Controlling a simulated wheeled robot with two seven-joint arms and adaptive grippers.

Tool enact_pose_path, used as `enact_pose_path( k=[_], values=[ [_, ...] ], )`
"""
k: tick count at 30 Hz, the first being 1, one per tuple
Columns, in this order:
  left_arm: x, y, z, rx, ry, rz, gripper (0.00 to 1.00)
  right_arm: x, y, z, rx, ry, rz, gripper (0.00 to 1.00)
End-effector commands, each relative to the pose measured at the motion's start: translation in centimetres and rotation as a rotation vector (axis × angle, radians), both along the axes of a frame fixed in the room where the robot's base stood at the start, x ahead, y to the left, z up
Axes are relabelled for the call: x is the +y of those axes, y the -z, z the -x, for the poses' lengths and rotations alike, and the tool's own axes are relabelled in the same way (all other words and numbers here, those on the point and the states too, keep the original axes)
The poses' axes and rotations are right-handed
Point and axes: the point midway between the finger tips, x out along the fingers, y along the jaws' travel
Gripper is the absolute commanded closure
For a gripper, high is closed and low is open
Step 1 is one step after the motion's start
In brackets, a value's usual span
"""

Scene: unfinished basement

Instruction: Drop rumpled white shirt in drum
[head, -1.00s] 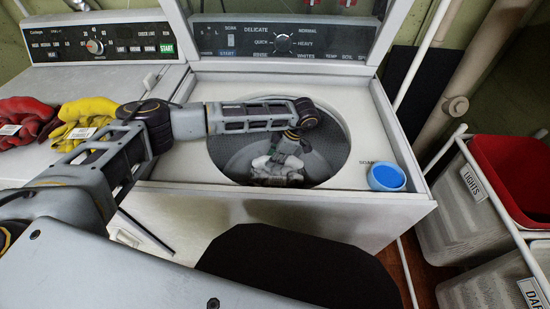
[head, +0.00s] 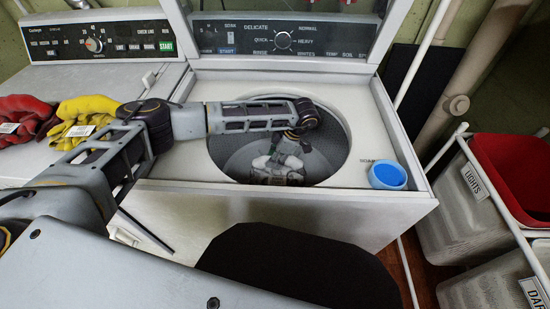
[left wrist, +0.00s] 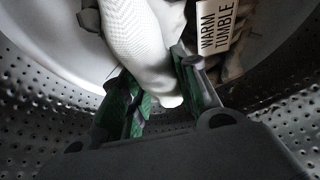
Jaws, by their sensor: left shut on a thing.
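The rumpled white shirt (head: 270,168) hangs inside the open drum (head: 328,150) of the right-hand machine. My left gripper (head: 284,158) reaches down through the round opening and is shut on the shirt. In the left wrist view the white knit cloth (left wrist: 145,35) sits between the green-padded fingers of the gripper (left wrist: 160,92). A tag reading "WARM TUMBLE" (left wrist: 216,28) and some grey-brown cloth (left wrist: 240,58) are beside it. The perforated drum wall (left wrist: 60,115) surrounds the fingers. I cannot tell whether the shirt touches the drum bottom. My right gripper is not in view.
A blue soap cup (head: 388,176) stands on the washer top, right of the opening. Red cloth (head: 25,115) and yellow cloth (head: 85,115) lie on the left machine. Bins labelled "LIGHTS" (head: 475,183) and "DAR..." (head: 535,293) stand at right.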

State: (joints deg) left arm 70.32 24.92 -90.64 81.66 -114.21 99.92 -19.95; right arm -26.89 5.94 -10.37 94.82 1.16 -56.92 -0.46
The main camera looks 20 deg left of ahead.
Motion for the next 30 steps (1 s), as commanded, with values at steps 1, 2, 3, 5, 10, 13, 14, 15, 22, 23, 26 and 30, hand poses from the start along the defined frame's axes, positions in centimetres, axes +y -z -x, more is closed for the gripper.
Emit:
enact_pose_path(
  k=[1,2,3,5,10,13,14,15,22,23,26,30],
  values=[
    [-0.01,0.04,-0.01,0.0,0.0,0.0,1.0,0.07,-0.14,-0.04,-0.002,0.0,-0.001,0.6],
    [-0.01,0.05,-0.01,0.0,0.0,0.0,1.0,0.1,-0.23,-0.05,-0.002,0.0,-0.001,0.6],
    [-0.01,0.04,-0.01,0.0,0.0,0.0,1.0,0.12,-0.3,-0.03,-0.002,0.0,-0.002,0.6],
    [-0.02,0.03,-0.01,0.0,0.0,0.0,1.0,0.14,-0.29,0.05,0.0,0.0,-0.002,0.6],
    [-0.01,0.05,0.0,0.0,0.0,0.0,0.48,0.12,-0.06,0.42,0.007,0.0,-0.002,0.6],
    [-0.01,0.05,0.0,0.0,0.0,0.0,0.48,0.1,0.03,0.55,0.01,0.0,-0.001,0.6],
    [-0.01,0.04,0.0,0.0,0.0,0.0,0.48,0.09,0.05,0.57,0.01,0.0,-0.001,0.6],
    [0.0,0.04,0.0,0.0,0.0,0.0,0.48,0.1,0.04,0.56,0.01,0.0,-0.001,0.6],
    [0.0,-0.01,0.0,0.0,0.0,0.0,0.48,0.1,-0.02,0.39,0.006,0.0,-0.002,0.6],
    [-0.01,-0.04,0.0,0.0,0.0,0.0,0.48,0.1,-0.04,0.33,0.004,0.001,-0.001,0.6],
    [-0.01,-0.18,0.0,0.0,0.0,0.0,0.48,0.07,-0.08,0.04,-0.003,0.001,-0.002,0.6],
    [-0.01,-0.53,-0.01,0.0,0.0,0.001,0.48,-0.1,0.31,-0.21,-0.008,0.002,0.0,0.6]
  ],
)
